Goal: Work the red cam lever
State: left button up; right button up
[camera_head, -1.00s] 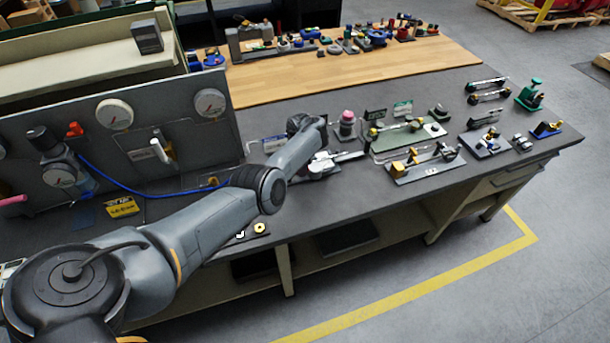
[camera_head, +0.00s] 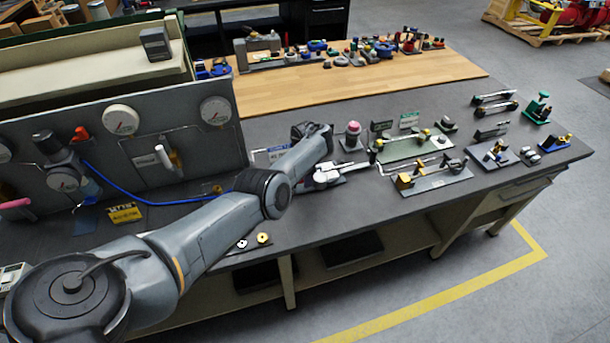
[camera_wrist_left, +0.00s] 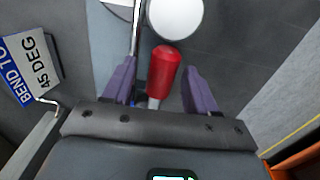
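The red lever handle (camera_wrist_left: 163,72) shows in the left wrist view. It is a rounded red grip on a pale metal stem. My left gripper (camera_wrist_left: 158,85) is open, its two purple fingers on either side of the handle with a visible gap at each side. In the head view my left gripper (camera_head: 330,176) is over the near part of the dark bench, and the red handle cannot be made out there. My right gripper is in neither view.
A thin metal rod (camera_wrist_left: 135,35) and a pale round part (camera_wrist_left: 176,17) are close to the handle. A "BEND TO 45 DEG" sign (camera_wrist_left: 30,62) stands at left. A gauge panel (camera_head: 100,165) is left of the arm; several small fixtures, including a green plate (camera_head: 405,148), lie right.

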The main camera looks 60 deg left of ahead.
pick_arm(q)
notch_tip(320, 180, up, 10)
jog(key=p, duration=0.3)
jog(key=shift+f, duration=0.2)
jog(key=shift+r, duration=0.6)
